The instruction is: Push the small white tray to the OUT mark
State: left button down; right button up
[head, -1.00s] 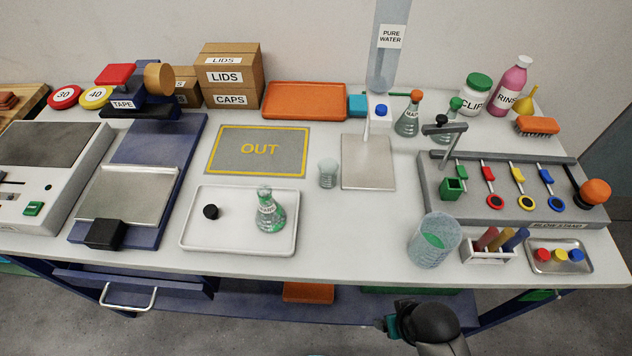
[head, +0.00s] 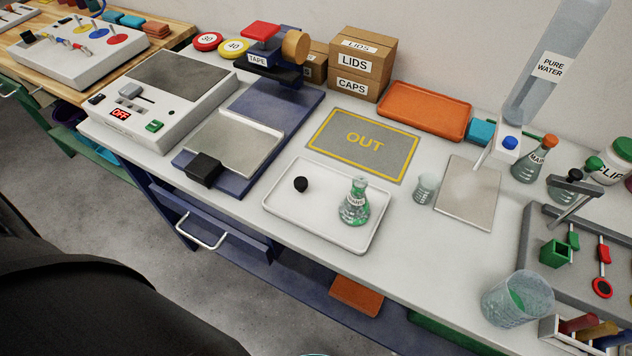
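The small white tray (head: 292,212) lies on the white bench top near its front edge. A flask with green contents (head: 355,204) stands upright on its right part, and a small black stopper (head: 300,184) sits on its left part. The OUT mark (head: 388,163) is a grey rectangle with a yellow border, just behind the tray. Its surface is bare, and the tray lies in front of it. Neither gripper shows in the head view; a dark part of my own body fills the lower left.
A blue sealer with a metal plate (head: 233,142) stands left of the tray. A small glass beaker (head: 424,188) and a grey plate (head: 480,196) are to the right. An orange tray (head: 424,112) and boxes (head: 362,68) stand behind the mark. A large beaker (head: 517,299) is at front right.

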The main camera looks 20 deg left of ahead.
aim_at(315, 211)
jog(key=k+l+u, duration=0.1)
jog(key=u, duration=0.25)
jog(key=k+l+u, duration=0.15)
jog(key=u, duration=0.25)
jog(key=k+u, duration=0.15)
jog(key=u, duration=0.2)
jog(key=l, duration=0.05)
